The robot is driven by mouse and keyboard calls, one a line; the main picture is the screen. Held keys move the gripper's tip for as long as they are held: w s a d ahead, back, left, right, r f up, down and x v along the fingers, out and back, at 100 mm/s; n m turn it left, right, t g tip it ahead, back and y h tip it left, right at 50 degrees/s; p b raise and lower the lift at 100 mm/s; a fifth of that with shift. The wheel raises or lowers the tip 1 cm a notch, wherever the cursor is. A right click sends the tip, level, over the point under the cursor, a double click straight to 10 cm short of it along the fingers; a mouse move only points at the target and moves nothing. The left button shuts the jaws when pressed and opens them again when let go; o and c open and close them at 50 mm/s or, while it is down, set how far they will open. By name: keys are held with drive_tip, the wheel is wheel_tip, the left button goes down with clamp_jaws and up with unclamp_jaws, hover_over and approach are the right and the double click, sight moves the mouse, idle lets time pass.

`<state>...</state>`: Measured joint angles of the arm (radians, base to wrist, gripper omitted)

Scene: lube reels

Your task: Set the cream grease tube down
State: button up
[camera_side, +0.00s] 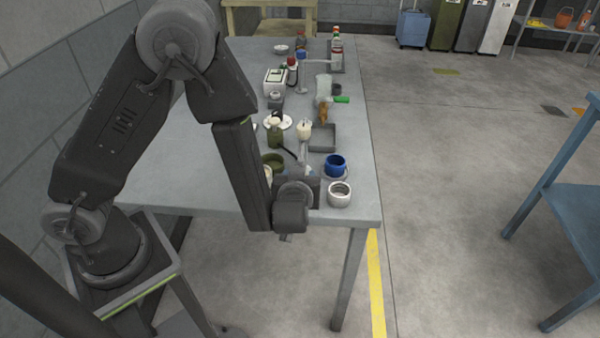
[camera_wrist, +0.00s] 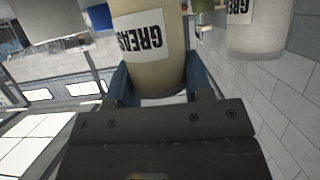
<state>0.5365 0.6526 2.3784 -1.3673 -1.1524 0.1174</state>
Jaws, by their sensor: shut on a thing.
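The cream grease tube (camera_wrist: 150,55) fills the upper middle of the wrist view, its white GREASE label upside down. My gripper (camera_wrist: 158,88) is shut on it, with a blue-grey finger on each side. In the side view my gripper (camera_side: 306,188) is low over the near end of the grey table (camera_side: 215,185), beside a white pot and a blue pot. My wrist hides most of the held tube there. I cannot tell whether its base touches the table.
The white pot (camera_side: 340,196) and blue pot (camera_side: 335,166) stand close on the right. A green pot (camera_side: 271,159), a cream bottle (camera_side: 304,131) and a grey tray (camera_side: 322,138) stand beyond. Another GREASE-labelled container (camera_wrist: 257,35) shows in the wrist view. The table's left part is clear.

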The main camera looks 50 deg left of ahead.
drive_tip(key=shift+w+a, duration=0.9)
drive_tip(key=shift+a, duration=0.1)
drive_tip(key=shift+d+f, duration=0.1)
drive_tip(key=shift+f, duration=0.2)
drive_tip(key=shift+f, duration=0.1)
drive_tip(key=o, duration=1)
